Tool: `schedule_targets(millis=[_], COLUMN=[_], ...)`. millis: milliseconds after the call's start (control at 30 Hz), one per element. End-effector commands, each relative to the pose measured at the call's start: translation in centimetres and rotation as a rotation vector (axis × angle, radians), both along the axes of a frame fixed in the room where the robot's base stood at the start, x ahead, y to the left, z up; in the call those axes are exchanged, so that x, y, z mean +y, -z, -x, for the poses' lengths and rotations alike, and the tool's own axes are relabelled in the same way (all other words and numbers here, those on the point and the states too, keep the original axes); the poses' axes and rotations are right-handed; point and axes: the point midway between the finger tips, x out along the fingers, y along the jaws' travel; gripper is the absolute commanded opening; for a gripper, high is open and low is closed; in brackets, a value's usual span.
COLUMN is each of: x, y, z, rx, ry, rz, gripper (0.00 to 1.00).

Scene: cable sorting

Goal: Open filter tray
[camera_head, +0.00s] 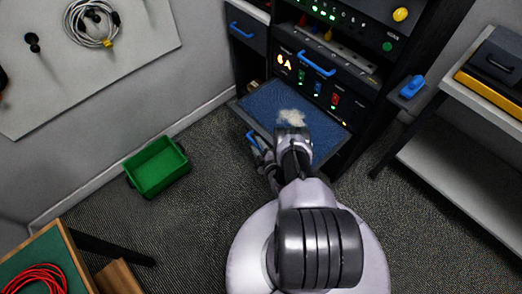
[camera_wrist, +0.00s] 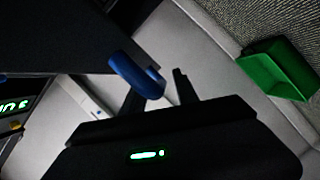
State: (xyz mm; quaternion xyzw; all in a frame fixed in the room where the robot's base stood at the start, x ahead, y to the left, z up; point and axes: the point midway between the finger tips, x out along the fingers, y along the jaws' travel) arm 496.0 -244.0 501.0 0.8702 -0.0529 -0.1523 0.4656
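The filter tray (camera_head: 270,108) is a dark-framed tray with a blue mesh surface and projects out of the equipment rack in the head view. A pale clump of fluff lies on it, partly behind my wrist. Its blue handle (camera_head: 252,141) is at the tray's front left edge and shows large in the wrist view (camera_wrist: 132,74). My gripper (camera_head: 263,156) is at this handle, low beside the tray. In the wrist view my gripper's two dark fingers (camera_wrist: 160,88) stand apart, with the handle's end at their tips. I cannot tell whether they touch it.
The rack (camera_head: 330,70) has lit modules and another blue handle above the tray. A green bin (camera_head: 157,167) stands on the carpet to the left. A shelf unit (camera_head: 460,160) is at the right, and a table with a red cable (camera_head: 37,279) is at bottom left.

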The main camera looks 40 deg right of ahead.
Motion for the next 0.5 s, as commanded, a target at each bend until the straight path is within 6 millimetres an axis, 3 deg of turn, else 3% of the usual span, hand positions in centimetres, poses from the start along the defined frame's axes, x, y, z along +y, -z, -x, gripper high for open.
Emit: schedule_targets(millis=[167, 500], x=[0.7, 2.8], y=[-1.1, -2.7], z=[3.0, 12.2], rx=[0.003, 0.004], ry=[0.003, 0.007], rz=[-0.002, -0.003], gripper=[0.36, 0.36])
